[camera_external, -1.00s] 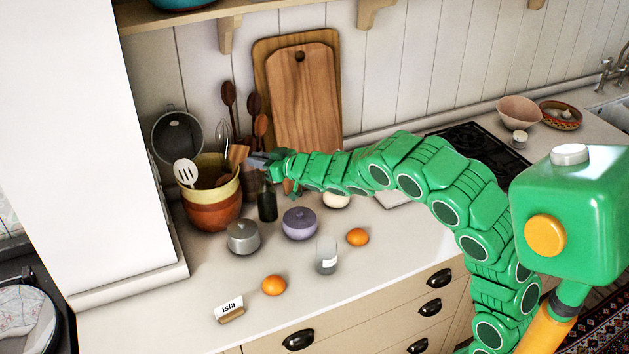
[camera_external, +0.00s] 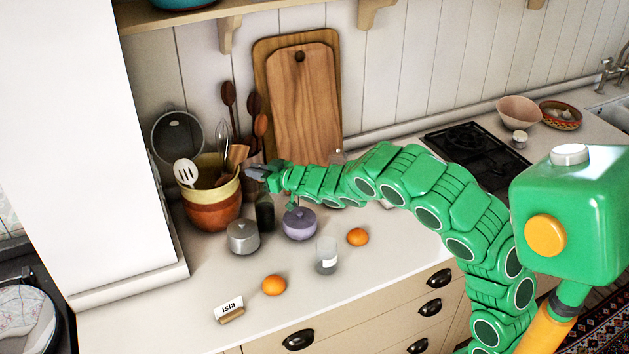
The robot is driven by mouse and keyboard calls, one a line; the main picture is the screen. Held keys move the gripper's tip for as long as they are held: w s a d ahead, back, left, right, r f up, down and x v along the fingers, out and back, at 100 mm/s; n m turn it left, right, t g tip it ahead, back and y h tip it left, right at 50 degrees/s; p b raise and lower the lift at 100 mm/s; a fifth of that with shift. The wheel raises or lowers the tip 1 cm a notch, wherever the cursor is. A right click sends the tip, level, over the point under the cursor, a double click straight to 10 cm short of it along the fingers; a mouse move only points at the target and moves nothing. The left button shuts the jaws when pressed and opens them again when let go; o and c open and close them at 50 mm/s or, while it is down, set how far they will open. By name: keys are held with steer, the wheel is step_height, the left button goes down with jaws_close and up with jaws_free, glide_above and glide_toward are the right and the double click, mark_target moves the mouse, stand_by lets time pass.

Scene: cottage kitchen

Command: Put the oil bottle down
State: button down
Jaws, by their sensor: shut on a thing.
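The oil bottle (camera_external: 265,213) is dark and slim. The fingers cover the bottle's neck. The bottle's base is at or very near the counter top; I cannot tell whether it touches.
The front-left counter (camera_external: 160,310) is clear.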

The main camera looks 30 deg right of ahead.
steer(key=c, duration=1.2)
jaws_free()
steer(key=shift+o, duration=0.2)
steer(key=shift+s+d+r, duration=0.1)
steer(key=shift+s+d, duration=0.1)
steer(key=shift+s, duration=0.05)
steer(key=v, duration=1.1)
steer(key=shift+s+d, duration=0.1)
steer(key=shift+s, duration=0.05)
